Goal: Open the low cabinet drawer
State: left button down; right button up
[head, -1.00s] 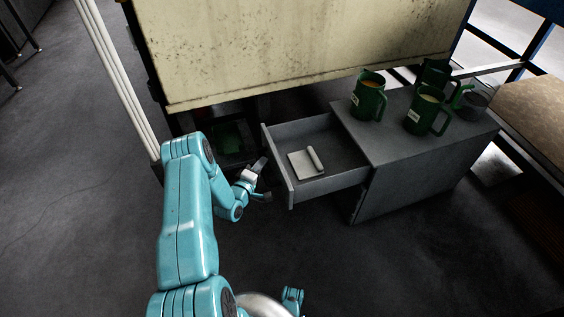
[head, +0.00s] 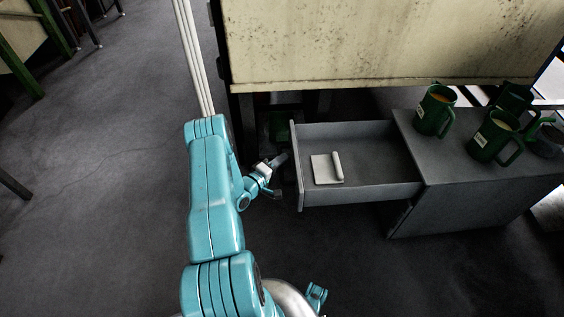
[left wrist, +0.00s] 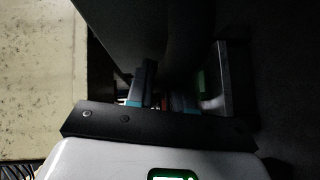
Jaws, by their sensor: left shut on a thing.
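The grey low cabinet (head: 460,205) stands at the right in the head view. Its drawer (head: 375,160) is pulled well out to the left, with the inside showing. A pale flat pad with a small white roll (head: 327,168) lies in it. My left gripper (head: 279,172) is at the outer side of the drawer front (head: 296,165), shut on its handle; the handle itself is mostly hidden. In the left wrist view the two fingers (left wrist: 182,88) show beside a dark panel, and what lies between them is too dark to make out.
Several green mugs (head: 435,112) stand on the cabinet top. A stained cream panel (head: 390,45) hangs over the area behind the drawer.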

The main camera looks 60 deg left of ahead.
pick_arm(q)
jog(key=shift+a, duration=0.1)
jog(key=c, duration=1.1)
grip_release()
jog(key=p+v, duration=0.4)
jog(key=v, duration=1.2)
jog(key=shift+s+p, duration=0.15)
jog(key=shift+p, duration=0.2)
jog(key=shift+f, duration=0.1)
